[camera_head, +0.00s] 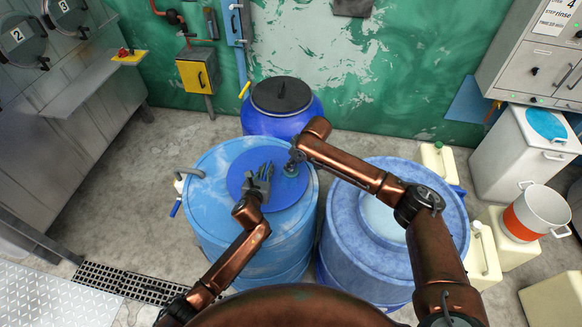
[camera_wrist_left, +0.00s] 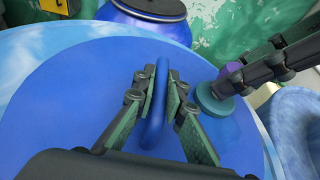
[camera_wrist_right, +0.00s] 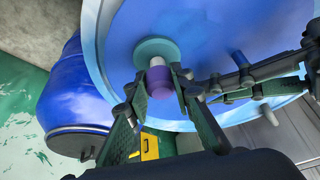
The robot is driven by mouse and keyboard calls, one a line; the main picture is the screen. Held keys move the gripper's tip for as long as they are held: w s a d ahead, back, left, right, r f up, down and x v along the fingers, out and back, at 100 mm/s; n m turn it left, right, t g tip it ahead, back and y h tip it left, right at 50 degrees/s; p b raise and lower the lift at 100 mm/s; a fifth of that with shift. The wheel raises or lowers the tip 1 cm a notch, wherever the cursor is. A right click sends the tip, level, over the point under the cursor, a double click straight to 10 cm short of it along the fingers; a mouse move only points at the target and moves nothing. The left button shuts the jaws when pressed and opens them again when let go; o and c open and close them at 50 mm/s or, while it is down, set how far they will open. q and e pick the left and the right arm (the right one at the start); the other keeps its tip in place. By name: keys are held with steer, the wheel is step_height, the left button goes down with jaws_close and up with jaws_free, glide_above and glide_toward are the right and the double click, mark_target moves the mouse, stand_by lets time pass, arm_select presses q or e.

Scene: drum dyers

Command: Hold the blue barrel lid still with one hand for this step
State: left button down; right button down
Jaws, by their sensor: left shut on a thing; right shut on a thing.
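The round blue lid (camera_head: 288,196) lies on top of the light blue barrel (camera_head: 210,210) in front of me. A blue loop handle (camera_wrist_left: 153,125) stands up from the lid. My left gripper (camera_head: 264,172) is shut on this handle, with one finger on each side. Near the lid's right side is a teal round fitting (camera_wrist_right: 152,49) with a purple cap (camera_wrist_right: 159,82). My right gripper (camera_wrist_right: 168,88) is shut on the purple cap. In the head view my right forearm and wrist partly hide the fitting.
A dark blue drum with a black lid (camera_head: 281,95) stands close behind. A second blue barrel (camera_head: 340,235) stands close on the right, partly behind my right arm. A grey hose outlet with a blue lever (camera_head: 178,190) sticks out at the barrel's left. Floor is clear further left.

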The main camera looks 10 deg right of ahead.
steer(key=shift+w+d, duration=0.25)
steer(key=shift+w, duration=0.35)
steer(key=shift+w+d, duration=0.2)
steer(key=shift+w, duration=0.35)
steer(key=shift+s+a+r, duration=0.1)
steer(key=shift+s+a, duration=0.25)
steer(key=shift+s, duration=0.55)
steer(key=shift+s+a, duration=0.3)
steer(key=shift+s, duration=0.55)
steer(key=shift+s+a, duration=0.4)
steer(key=shift+s, duration=0.8)
steer(key=shift+s+a, duration=0.4)
steer(key=shift+s, duration=0.85)
steer(key=shift+s+a, duration=0.4)
steer(key=shift+s, duration=0.8)
step_height(320, 180, up, 5)
steer(key=shift+f, duration=0.1)
steer(key=shift+f, duration=0.1)
steer(key=shift+f, duration=1.4)
